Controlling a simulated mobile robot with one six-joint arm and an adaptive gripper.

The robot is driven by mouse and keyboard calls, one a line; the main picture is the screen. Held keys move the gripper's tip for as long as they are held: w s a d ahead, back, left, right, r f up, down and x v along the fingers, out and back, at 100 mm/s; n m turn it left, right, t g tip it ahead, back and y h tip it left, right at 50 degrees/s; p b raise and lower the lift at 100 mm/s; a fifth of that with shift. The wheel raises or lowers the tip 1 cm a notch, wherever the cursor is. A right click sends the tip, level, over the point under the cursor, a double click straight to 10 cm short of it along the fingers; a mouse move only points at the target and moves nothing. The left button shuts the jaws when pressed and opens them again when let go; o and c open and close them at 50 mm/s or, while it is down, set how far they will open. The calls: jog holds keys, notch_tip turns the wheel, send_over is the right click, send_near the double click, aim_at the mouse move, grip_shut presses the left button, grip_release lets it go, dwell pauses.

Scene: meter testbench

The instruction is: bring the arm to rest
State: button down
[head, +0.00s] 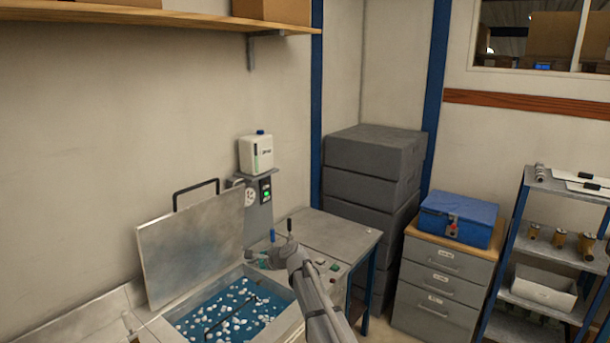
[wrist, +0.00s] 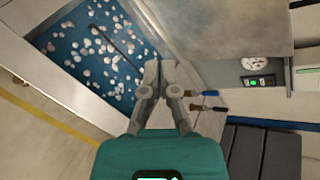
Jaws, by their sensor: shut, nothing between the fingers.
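My gripper (wrist: 158,72) is shut and empty in the wrist view, its fingers together. Below it in that view is the bench edge, with the blue basin (wrist: 85,50) of white pieces to its upper left. In the head view my arm (head: 312,290) reaches up from the bottom edge over the bench, and its end lies just right of the open basin (head: 235,310). The fingers cannot be made out clearly there. Two levers, one with a blue handle (head: 272,236) and one dark (head: 289,226), stand close behind the arm's end.
A raised metal lid (head: 190,245) stands behind the basin. A post with a gauge and green display (head: 265,190) carries a white canister (head: 256,153). Grey stacked boxes (head: 370,155), a drawer cabinet (head: 440,285) with a blue toolbox (head: 458,219), and a shelf rack (head: 545,260) stand right.

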jog(key=s+d+f+n+g+h+b, duration=0.2)
jog(key=s+d+f+n+h+b, duration=0.1)
jog(key=s+d+f, duration=0.4)
jog(key=s+d+f+n+g+h+b, duration=0.2)
jog(key=s+d+f, duration=0.5)
jog(key=s+d, duration=0.6)
jog(key=s+d+f+n+g+h+b, duration=0.2)
jog(key=s+d+f+n+h+b, duration=0.3)
jog(key=s+d, duration=0.6)
jog(key=d+f+n, duration=0.2)
jog(key=d+n, duration=0.1)
jog(key=shift+d+h, duration=0.2)
jog(key=shift+h, duration=0.2)
